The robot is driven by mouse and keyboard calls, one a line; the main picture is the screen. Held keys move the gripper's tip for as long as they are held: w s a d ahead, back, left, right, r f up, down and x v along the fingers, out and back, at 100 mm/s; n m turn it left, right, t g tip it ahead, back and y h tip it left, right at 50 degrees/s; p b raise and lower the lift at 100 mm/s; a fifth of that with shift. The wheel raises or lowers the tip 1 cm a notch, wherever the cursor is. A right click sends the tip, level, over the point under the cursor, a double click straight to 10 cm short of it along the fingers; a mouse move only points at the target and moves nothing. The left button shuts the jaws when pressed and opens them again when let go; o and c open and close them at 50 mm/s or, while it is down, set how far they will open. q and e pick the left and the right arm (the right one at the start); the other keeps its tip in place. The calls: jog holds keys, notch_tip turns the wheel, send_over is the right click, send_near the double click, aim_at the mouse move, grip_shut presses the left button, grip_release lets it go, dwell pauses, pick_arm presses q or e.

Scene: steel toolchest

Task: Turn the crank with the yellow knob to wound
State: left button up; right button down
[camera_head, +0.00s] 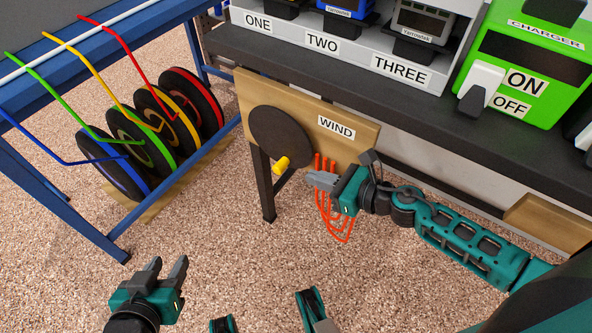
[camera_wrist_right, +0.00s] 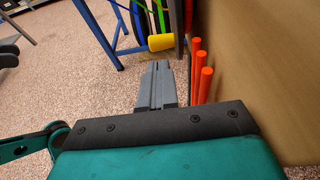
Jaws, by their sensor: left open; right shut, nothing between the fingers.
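The crank is a dark round disc (camera_head: 282,138) on a wooden panel with a WIND label (camera_head: 337,128). Its yellow knob (camera_head: 281,165) sticks out near the disc's lower edge. The knob also shows in the right wrist view (camera_wrist_right: 161,42), just beyond the fingertips. My right gripper (camera_head: 312,178) is shut and empty, its tips a little to the right of the knob and apart from it; in the right wrist view its fingers (camera_wrist_right: 157,68) point toward the knob. My left gripper (camera_head: 168,268) is open and empty, low at the left over the floor.
Orange-red pegs (camera_head: 325,190) stick out beside my right gripper, close to its fingers in the right wrist view (camera_wrist_right: 203,82). A dark bench edge (camera_head: 400,110) runs above the panel. Coloured reels (camera_head: 150,130) stand at the left by a blue frame. The speckled floor between is open.

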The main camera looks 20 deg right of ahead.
jog(key=x, duration=0.6)
jog(key=shift+f, duration=0.15)
